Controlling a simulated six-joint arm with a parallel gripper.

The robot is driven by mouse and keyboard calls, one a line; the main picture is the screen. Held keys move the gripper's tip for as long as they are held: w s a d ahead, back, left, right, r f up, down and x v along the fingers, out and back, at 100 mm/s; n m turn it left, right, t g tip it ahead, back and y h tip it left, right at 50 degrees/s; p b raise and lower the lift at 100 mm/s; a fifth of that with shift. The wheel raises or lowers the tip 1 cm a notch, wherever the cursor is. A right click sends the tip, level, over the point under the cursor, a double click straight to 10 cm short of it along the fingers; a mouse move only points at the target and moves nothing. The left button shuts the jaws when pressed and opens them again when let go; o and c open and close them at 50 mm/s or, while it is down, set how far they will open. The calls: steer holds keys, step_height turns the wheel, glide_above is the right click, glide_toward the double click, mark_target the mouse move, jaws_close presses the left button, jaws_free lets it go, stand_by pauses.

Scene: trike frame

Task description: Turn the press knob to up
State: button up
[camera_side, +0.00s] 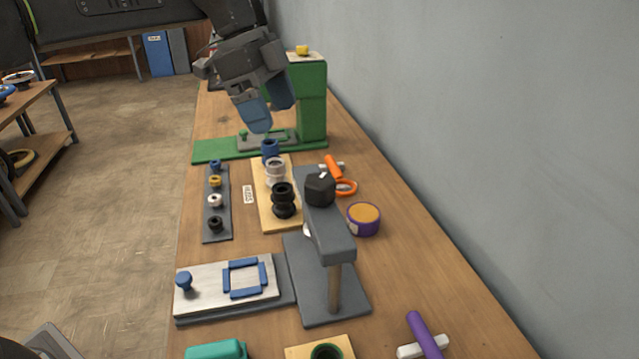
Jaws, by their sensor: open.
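A dark faceted knob (320,189) with a small white mark sits on top of the grey press (330,232). The mark points toward the upper right in the picture. The press stands on a grey base plate, with a brown rod under its arm. My gripper (270,108) hangs at the upper middle of the picture, with blue fingertips apart and nothing between them. It is up and left of the knob, well clear of it, in front of the green stand (312,105) with a yellow button (302,50).
A board with blue, white and black spools (283,200) stands left of the press. An orange-handled tool (338,178) and a purple tape roll (363,219) lie to its right. A fixture plate (205,290) with blue parts is at front left. A wall bounds the right.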

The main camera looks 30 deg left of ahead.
mark_target(318, 179)
steer(key=shift+m+g+h, duration=0.3)
steer(key=shift+m, duration=0.6)
steer(key=x, duration=0.5)
steer(key=w+x, duration=0.1)
steer(key=x, duration=0.4)
steer(key=w+d+x, duration=0.1)
steer(key=x, duration=0.4)
steer(key=shift+r, duration=0.2)
steer(key=shift+c, duration=0.5)
steer(key=shift+a, duration=0.1)
steer(key=c, duration=0.8)
